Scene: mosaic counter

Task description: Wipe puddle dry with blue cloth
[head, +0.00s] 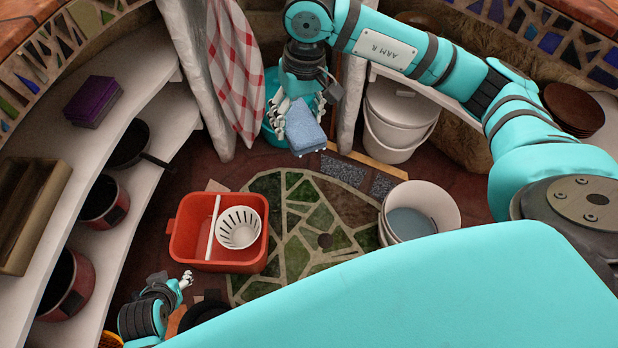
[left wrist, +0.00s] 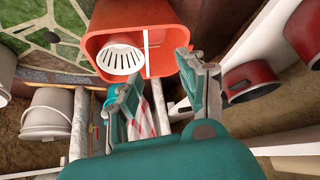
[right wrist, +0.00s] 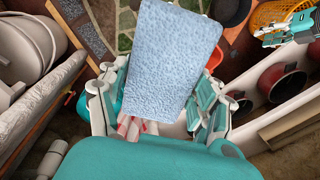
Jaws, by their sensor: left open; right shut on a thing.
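The blue cloth (head: 308,135) is a folded, textured light-blue block at the top centre of the head view. In the right wrist view the cloth (right wrist: 172,62) sticks out between the fingers and hides much of the floor. My left gripper (head: 185,280) is open and empty at the lower left of the head view, near the red tub. In the left wrist view its fingers (left wrist: 160,70) are spread, with the tub beyond them. I cannot make out a puddle.
A red tub (head: 180,240) with a white basket (head: 239,228) stands on the floor beside the green mosaic (head: 300,262). White buckets (head: 450,206) stand right of the mosaic. Shelves with pots (head: 108,200) line the left. The mosaic's middle is clear.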

